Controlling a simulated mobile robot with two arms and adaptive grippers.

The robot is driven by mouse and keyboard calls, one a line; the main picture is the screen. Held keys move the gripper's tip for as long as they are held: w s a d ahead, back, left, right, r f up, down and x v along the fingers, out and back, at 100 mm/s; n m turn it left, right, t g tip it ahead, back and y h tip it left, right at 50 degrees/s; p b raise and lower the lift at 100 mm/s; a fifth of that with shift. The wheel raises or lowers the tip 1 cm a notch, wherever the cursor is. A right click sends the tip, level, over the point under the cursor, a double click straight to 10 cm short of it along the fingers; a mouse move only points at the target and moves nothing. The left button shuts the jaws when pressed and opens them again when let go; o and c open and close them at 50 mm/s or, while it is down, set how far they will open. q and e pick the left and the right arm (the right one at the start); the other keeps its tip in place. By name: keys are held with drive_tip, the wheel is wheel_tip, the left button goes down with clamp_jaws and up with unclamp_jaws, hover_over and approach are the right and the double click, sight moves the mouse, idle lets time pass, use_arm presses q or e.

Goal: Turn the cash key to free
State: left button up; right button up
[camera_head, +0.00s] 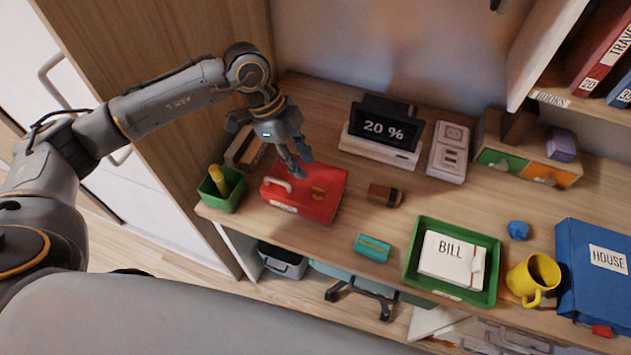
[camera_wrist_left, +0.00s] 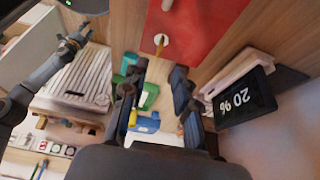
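The red cash box (camera_head: 305,195) stands on the desk, with a white handle and a gold key plate (camera_head: 318,193) on its top. In the left wrist view the red box (camera_wrist_left: 185,22) fills the top, with a gold key (camera_wrist_left: 160,42) on a pale round lock plate. My left gripper (camera_head: 302,168) hangs over the back of the box. Its fingers are apart and empty in the left wrist view (camera_wrist_left: 155,98), apart from the key. The key's exact angle is unclear.
A green pen box (camera_head: 222,190) stands left of the cash box, and a display reading 20 % (camera_head: 383,130) behind right. A brown block (camera_head: 384,195), teal case (camera_head: 373,247), green tray (camera_head: 452,290) and yellow mug (camera_head: 533,278) lie right. Bare desk surrounds the brown block.

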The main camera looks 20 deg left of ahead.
sight(317, 189)
use_arm(q)
drive_tip(key=x, duration=0.8)
drive_tip(key=shift+d+f+p, duration=0.2)
drive_tip(key=shift+f+p, duration=0.05)
drive_tip(key=shift+p, duration=0.15)
clamp_jaws()
